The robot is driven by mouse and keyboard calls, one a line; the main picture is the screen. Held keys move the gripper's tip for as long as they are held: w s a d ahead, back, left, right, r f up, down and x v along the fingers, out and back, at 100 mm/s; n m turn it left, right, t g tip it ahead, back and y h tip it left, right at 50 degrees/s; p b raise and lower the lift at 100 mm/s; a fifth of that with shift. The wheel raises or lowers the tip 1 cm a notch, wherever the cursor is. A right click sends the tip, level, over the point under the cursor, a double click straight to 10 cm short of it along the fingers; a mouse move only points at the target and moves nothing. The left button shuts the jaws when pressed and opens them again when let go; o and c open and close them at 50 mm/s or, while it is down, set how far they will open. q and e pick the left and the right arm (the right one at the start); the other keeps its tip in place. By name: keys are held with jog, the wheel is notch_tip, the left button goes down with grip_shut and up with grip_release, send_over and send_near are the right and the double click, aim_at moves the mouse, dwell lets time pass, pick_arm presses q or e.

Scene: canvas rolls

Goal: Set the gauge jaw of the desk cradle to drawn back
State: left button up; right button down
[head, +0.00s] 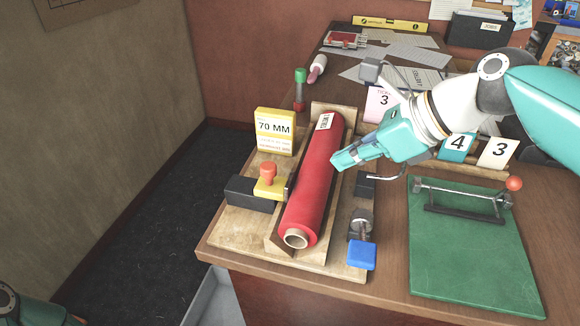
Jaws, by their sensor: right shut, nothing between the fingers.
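The desk cradle (345,265) is a wooden stand on the desk, holding a long red canvas roll (312,190) lengthwise. On its left side is the gauge jaw, a yellow block (268,188) with an orange knob (268,170) on a dark slide (248,194). A dark plate beside the roll stands close to its left side; I cannot tell whether they touch. My right gripper (338,161) is shut and empty, over the roll's right edge, across the roll from the knob. Part of my left arm shows at the bottom left corner; its gripper is out of view.
A yellow "70 MM" sign (274,131) stands behind the knob. A blue-handled screw (361,254) sits at the cradle's right front. A green board (470,265) with a metal bar lies to the right. Numbered cards (497,153) stand behind. The desk's left edge is close.

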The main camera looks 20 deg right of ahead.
send_near(297, 189)
jog(key=x, duration=0.5)
jog(key=shift+w+a+r, duration=0.3)
jog(key=shift+w+r, duration=0.05)
jog(key=shift+r, duration=0.05)
jog(key=shift+w+a, duration=0.85)
jog(key=shift+a, duration=0.1)
pick_arm(q)
jog(key=shift+r+p, duration=0.3)
jog(key=shift+p, duration=0.05)
pick_arm(e)
jog(key=shift+w+a+f, duration=0.1)
jog(key=shift+w+a, duration=0.45)
jog(key=shift+a, duration=0.05)
